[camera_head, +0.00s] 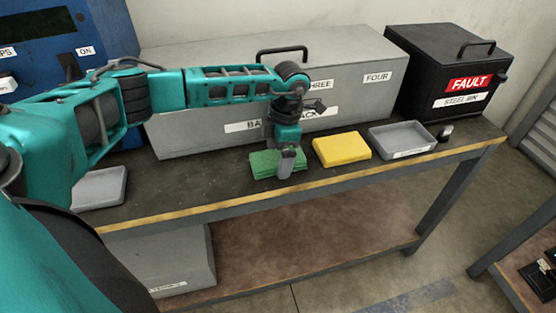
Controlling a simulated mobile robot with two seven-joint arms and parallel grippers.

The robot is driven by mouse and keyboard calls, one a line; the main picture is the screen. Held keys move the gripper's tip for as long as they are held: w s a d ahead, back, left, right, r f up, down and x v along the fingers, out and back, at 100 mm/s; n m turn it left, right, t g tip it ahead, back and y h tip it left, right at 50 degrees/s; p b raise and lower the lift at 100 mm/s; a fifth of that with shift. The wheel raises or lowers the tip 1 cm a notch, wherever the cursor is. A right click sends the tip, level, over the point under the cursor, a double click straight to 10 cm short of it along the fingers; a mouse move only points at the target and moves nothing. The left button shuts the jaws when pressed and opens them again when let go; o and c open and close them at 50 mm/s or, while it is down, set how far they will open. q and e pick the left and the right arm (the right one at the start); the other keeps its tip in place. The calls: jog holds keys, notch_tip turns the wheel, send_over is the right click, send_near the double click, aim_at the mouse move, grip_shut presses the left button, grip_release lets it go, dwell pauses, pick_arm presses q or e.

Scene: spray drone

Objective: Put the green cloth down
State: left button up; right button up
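The green cloth (263,163) lies at the front of the dark bench top, left of a yellow cloth or sponge (342,149). My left gripper (286,163) points down right over the green cloth, its finger in front of the cloth's right part. Only one finger shows clearly, so I cannot tell whether it is shut on the cloth or open around it. The cloth appears to be at the bench surface; any small gap beneath it cannot be made out. My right gripper is not in view.
A long grey case (200,110) stands behind the cloth. Another grey tray (100,188) is at left. The bench's front edge (210,209) is close.

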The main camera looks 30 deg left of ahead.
aim_at(279, 157)
pick_arm(q)
jog(key=c, duration=1)
jog(key=shift+r, duration=0.15)
notch_tip(279, 157, up, 20)
jog(key=s+d+f+m, duration=0.2)
jog(key=d+m, duration=0.1)
jog(key=m, duration=0.6)
jog(key=s+d+f+m+t, duration=0.1)
jog(key=s+d+f+m, duration=0.1)
jog(key=m, duration=0.7)
jog(key=s+d+f+m+t+h, duration=0.1)
jog(key=s+d+f+m, duration=0.2)
jog(key=d+m, duration=0.3)
jog(key=shift+f+m+p, duration=0.2)
jog(key=shift+f+m, duration=0.05)
jog(key=shift+m, duration=0.75)
jog(key=shift+f+m+p, duration=0.15)
jog(key=shift+f+m, duration=0.1)
jog(key=shift+m, duration=0.75)
